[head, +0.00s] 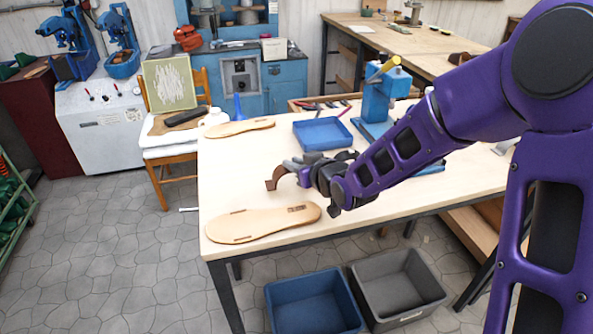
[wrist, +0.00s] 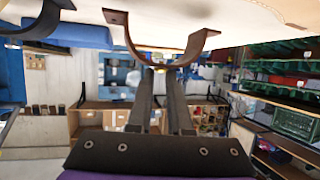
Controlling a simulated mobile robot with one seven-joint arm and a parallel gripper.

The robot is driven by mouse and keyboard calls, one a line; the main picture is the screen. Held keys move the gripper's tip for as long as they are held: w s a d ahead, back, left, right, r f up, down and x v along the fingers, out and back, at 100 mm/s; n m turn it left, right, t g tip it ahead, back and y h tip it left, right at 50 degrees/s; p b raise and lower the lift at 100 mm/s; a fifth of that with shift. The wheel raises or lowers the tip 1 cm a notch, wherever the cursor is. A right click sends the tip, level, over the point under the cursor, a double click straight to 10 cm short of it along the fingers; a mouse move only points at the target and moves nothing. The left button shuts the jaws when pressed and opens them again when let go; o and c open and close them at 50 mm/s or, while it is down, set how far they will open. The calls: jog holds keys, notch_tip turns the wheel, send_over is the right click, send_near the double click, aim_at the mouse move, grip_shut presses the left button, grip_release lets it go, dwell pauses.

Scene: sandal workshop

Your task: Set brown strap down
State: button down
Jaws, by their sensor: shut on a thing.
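The brown strap (head: 272,181) is a curved band, held at the end of my gripper (head: 300,172) over the worktable (head: 235,180). In the wrist view the strap (wrist: 160,56) is arched, with two flat ends pointing toward the tabletop, and my gripper's fingers (wrist: 160,72) are shut on its middle. I cannot tell whether its ends touch the table. A tan sandal sole (head: 262,224) with dark slots lies on the table's front left, nearer the edge than the strap. Another sole (head: 238,128) lies at the back left.
A blue tray (head: 322,134) stands behind my gripper, with a blue tool stand (head: 376,105) to its right. Below the table are a blue bin (head: 312,300) and a grey bin (head: 398,288). The tabletop left of the strap is bare.

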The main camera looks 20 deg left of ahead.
jog(key=shift+f, duration=1)
jog(key=shift+f, duration=0.1)
jog(key=shift+f+b, duration=0.15)
jog(key=shift+b, duration=0.15)
jog(key=c, duration=0.8)
grip_release()
jog(key=shift+c, duration=0.2)
jog(key=shift+r, duration=0.2)
jog(key=shift+d+r+p, duration=0.1)
jog(key=shift+r+p, duration=0.05)
jog(key=shift+p, duration=0.2)
jog(key=p+v, duration=0.1)
jog(key=v, duration=1)
jog(key=shift+s+d, duration=0.2)
jog(key=shift+s, duration=0.1)
